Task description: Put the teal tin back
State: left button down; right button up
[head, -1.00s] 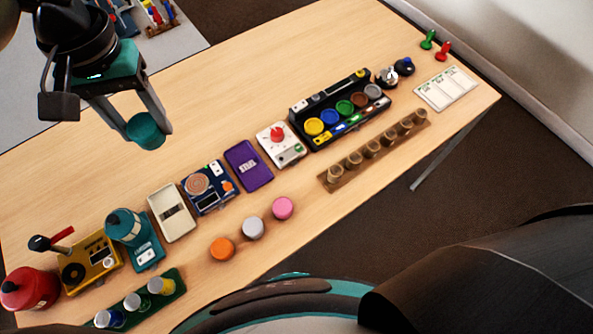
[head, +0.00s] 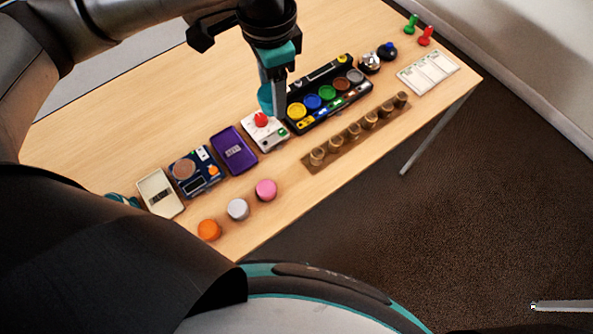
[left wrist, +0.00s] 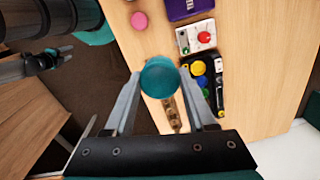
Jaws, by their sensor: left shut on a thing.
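The teal tin (head: 266,97) is a small round tin. My left gripper (head: 278,108) is shut on it and holds it above the table, near the white box with a red knob (head: 264,131) and the black paint box (head: 330,97). In the left wrist view the tin (left wrist: 160,79) sits between the two fingertips (left wrist: 160,84). In the head view the finger partly hides it, and its exact height is hard to tell. An orange tin (head: 209,230), a grey tin (head: 238,209) and a pink tin (head: 266,190) stand in a row near the front edge.
A purple case (head: 233,149), a blue device (head: 195,172) and a cream box (head: 160,194) line up to the left. A wooden rack (head: 335,151) of small pots lies in front of the paint box. A white card (head: 428,71) lies right. My arm hides the table's left end.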

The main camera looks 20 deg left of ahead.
aim_at(294, 175)
pick_arm(q)
jog(key=m, duration=0.2)
jog(key=f+m, duration=0.1)
jog(key=m, duration=0.1)
jog(key=shift+d+f, duration=0.15)
jog(key=shift+d, duration=0.25)
jog(key=m, duration=0.1)
jog(key=f+m+p, duration=0.1)
jog(key=m, duration=0.1)
jog(key=shift+d+f+m, duration=0.1)
jog(key=shift+d+m, duration=0.2)
jog(key=shift+d, duration=0.1)
jog(key=f+m+b, duration=0.1)
jog(key=f+m, duration=0.2)
jog(key=f, duration=0.4)
jog(key=d+f+m+b, duration=0.1)
jog(key=f+m, duration=0.2)
jog(key=f, duration=0.5)
jog(key=d+f+m+b, duration=0.1)
jog(key=f+m+b, duration=0.1)
jog(key=f, duration=0.6)
jog(key=shift+s+f+m, duration=0.15)
jog(key=shift+s+m, duration=0.2)
jog(key=shift+m, duration=0.55)
jog(key=shift+c, duration=1.1)
grip_release()
